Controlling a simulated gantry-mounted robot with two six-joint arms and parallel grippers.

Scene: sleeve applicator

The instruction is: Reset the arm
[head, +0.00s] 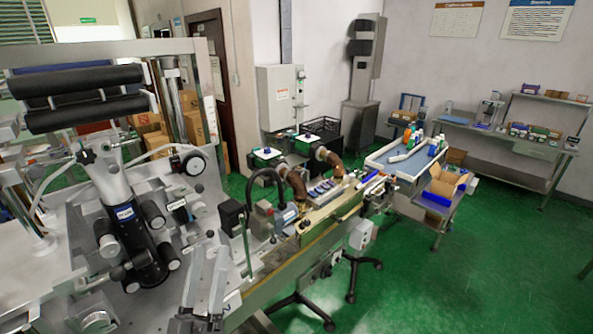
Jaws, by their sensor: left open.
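The sleeve applicator machine fills the left of the head view. Its tilted black and silver arm-like unit (128,215) carries a small label and several grey rollers around it. I cannot tell which machine part is the arm of the task. My left gripper (210,256) is low in the view, to the right of this unit. Its two grey fingers stand apart and point up and away, with nothing visible between them. It appears apart from the unit. My right gripper is out of view.
Black rollers (82,80) sit at the machine's upper left. A curved black handle (268,176) stands beside a conveyor (315,218) carrying small items. Brown pipe-like parts (293,181) rise over it. A blue-topped cart (405,160) stands farther right. Green floor (480,275) is clear at lower right.

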